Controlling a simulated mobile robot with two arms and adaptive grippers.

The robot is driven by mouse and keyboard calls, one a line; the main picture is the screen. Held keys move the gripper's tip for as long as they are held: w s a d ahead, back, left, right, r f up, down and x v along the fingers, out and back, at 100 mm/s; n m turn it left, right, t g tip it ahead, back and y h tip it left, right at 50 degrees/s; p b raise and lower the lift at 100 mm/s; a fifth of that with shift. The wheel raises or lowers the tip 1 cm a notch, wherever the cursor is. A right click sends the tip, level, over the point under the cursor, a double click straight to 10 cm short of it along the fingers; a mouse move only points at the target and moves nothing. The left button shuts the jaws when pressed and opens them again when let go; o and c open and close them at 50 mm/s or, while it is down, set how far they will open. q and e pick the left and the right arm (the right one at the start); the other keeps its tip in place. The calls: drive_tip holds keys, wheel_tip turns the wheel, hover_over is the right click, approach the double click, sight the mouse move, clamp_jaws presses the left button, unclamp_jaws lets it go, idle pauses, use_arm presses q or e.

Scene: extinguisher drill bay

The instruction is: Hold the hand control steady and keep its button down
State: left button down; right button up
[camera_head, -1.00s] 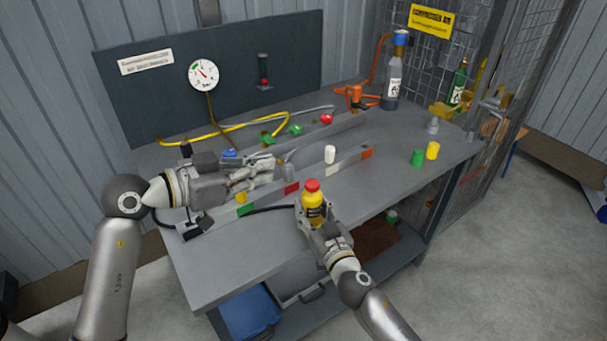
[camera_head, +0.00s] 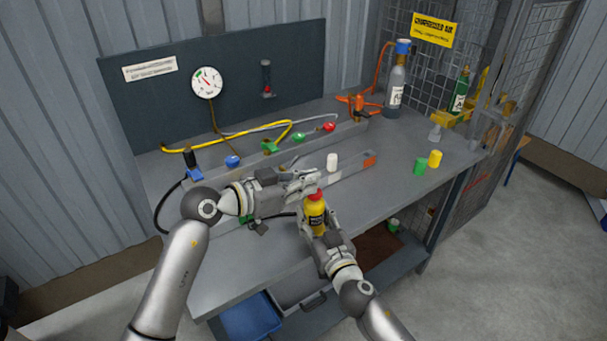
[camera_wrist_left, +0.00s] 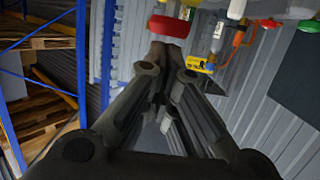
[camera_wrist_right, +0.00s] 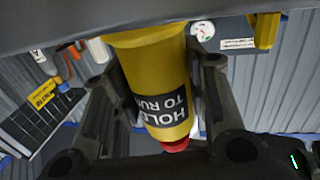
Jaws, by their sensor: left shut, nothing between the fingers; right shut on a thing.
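The hand control (camera_head: 316,214) is a yellow upright cylinder with a red button (camera_head: 314,195) on top and a black label reading "HOLD TO RUN" in the right wrist view (camera_wrist_right: 165,105). My right gripper (camera_head: 317,232) is shut around its body, above the front of the bench. My left gripper (camera_head: 316,180) is shut and empty, its fingertips right at the red button. In the left wrist view the closed fingertips overlap the edge of the button (camera_wrist_left: 168,26). I cannot tell whether they touch it or whether it is pressed.
A gauge (camera_head: 207,82) hangs on the dark back panel. Coloured valves, including a red one (camera_head: 329,127), line a rail behind my left arm. A white cylinder (camera_head: 332,161), a green cup (camera_head: 420,166) and a yellow cup (camera_head: 435,158) stand to the right. The bench's front right is clear.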

use_arm(q)
drive_tip(key=shift+f, duration=0.1)
drive_tip(key=shift+f, duration=1.1)
idle(1.9)
drive_tip(key=shift+r, duration=0.55)
wheel_tip(320, 180, up, 3)
drive_tip(key=shift+r, duration=0.2)
drive_tip(key=v, duration=1)
drive_tip(key=shift+s+f, duration=0.1)
use_arm(e)
drive_tip(key=o, duration=1.5)
drive_tip(key=shift+c, duration=0.2)
